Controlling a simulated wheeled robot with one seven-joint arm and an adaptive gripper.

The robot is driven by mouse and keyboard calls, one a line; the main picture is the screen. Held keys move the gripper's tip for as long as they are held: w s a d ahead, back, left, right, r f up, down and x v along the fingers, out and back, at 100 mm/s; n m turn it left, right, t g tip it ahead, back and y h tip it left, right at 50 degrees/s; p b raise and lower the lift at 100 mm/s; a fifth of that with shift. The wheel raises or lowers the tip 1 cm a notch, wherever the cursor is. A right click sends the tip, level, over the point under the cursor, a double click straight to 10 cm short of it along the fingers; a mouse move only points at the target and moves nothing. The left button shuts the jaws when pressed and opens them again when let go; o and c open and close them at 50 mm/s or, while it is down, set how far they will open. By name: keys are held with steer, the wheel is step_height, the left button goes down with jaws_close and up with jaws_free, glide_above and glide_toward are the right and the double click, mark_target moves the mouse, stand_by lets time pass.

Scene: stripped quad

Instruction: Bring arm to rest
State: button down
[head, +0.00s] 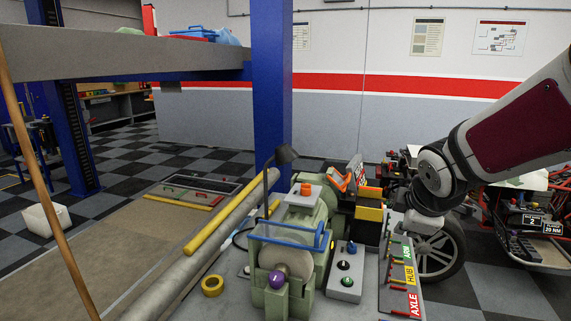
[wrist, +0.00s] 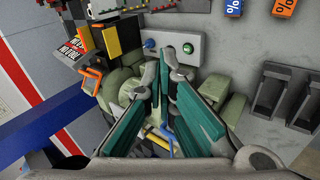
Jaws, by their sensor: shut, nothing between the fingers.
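My arm (head: 505,125) comes in from the right in the head view, its end hanging beside the black tyre. My gripper is not clear in the head view. In the wrist view my gripper (wrist: 167,72) shows two teal-padded fingers, shut and empty, with their tips close together. Behind them is the pale green bench grinder (wrist: 125,75), with no contact that I can make out. The grinder also stands on the grey bench in the head view (head: 299,218).
A grey switch box (head: 345,273), a yellow tape roll (head: 212,286) and a labelled peg board (head: 401,270) lie around the grinder. A blue post (head: 271,90) rises behind it. A wheel (head: 435,250) stands under my arm. Checkered floor is open at left.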

steer(key=s+a+r+m+g+y, duration=0.1)
steer(key=s+m, duration=0.5)
steer(key=s, duration=0.6)
steer(key=s+a+r+m+g, duration=0.1)
steer(key=s+a+m, duration=0.3)
steer(key=s+m, duration=0.3)
steer(key=s, duration=0.5)
steer(key=shift+s+r+g+y, duration=0.25)
steer(key=shift+r+g+y, duration=0.05)
steer(key=shift+r+y, duration=0.1)
